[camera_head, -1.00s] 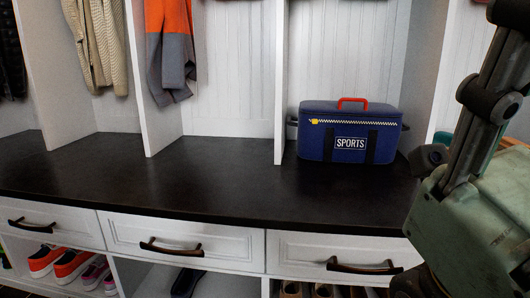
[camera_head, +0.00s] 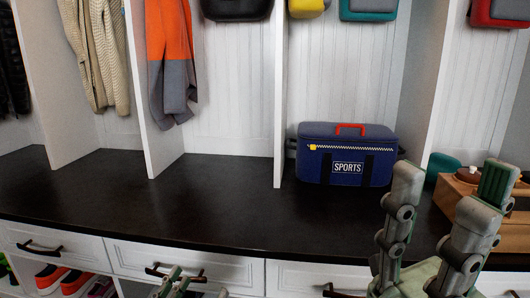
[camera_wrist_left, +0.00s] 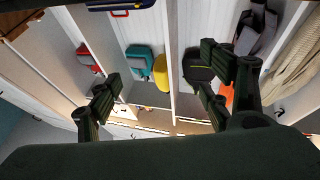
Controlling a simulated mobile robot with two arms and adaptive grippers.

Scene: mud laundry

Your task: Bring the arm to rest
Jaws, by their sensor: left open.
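My left gripper (camera_head: 183,272) shows only by its fingertips at the bottom edge of the head view, in front of the drawers. In the left wrist view its fingers (camera_wrist_left: 155,95) stand wide apart with nothing between them. My right gripper (camera_head: 450,182) is at the lower right of the head view, fingers pointing up and apart, with nothing held. It is in front of the dark bench top (camera_head: 240,213). The rest of both arms is out of the head view.
A wooden box (camera_head: 460,189) is behind my right gripper. Jackets (camera_head: 170,60) hang left; bags (camera_head: 368,10) sit above. Drawer handles (camera_head: 175,273) stick out below. The bench's left and middle are clear.

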